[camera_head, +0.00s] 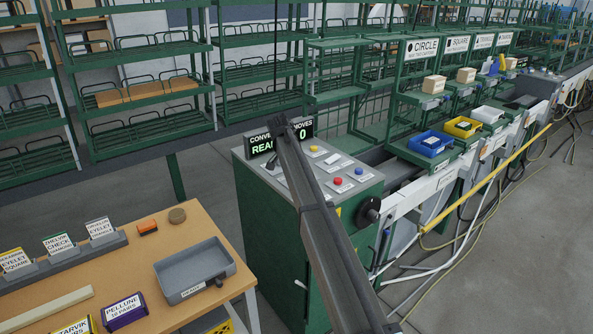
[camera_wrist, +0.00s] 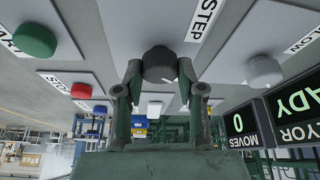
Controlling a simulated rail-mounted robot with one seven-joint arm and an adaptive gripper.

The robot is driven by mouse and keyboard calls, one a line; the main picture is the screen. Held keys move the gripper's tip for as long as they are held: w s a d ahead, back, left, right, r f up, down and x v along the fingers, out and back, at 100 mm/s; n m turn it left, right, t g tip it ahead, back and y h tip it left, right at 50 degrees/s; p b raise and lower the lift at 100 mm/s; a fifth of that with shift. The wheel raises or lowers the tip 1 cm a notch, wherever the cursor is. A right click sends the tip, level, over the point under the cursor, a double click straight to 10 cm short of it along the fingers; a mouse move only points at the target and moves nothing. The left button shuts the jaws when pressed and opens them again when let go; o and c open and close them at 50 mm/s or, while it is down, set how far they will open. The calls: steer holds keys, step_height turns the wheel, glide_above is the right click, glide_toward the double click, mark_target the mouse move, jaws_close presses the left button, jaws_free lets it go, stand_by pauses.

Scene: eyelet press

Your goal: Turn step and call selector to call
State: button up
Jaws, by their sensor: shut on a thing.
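The selector is a dark round knob (camera_wrist: 160,62) at the top middle of the wrist view, on a grey plate whose label reads STEP (camera_wrist: 204,18). A small pale mark shows at its lower right edge. My gripper (camera_wrist: 160,76) has one finger on each side of the knob and is shut on it. The rest of the plate's lettering is hidden. In the head view my dark arm link covers part of the control panel (camera_head: 335,178), and the selector and my gripper cannot be made out there.
In the wrist view, a green button (camera_wrist: 35,40), a red button (camera_wrist: 81,91) and a pale knob (camera_wrist: 264,70) sit near the selector. The display (camera_head: 262,144) reads READY, partly hidden, and MOVES 0. A table with a grey tray (camera_head: 195,270) stands at lower left.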

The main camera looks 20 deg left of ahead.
steer(key=o, duration=1.1)
steer(key=v, duration=1.2)
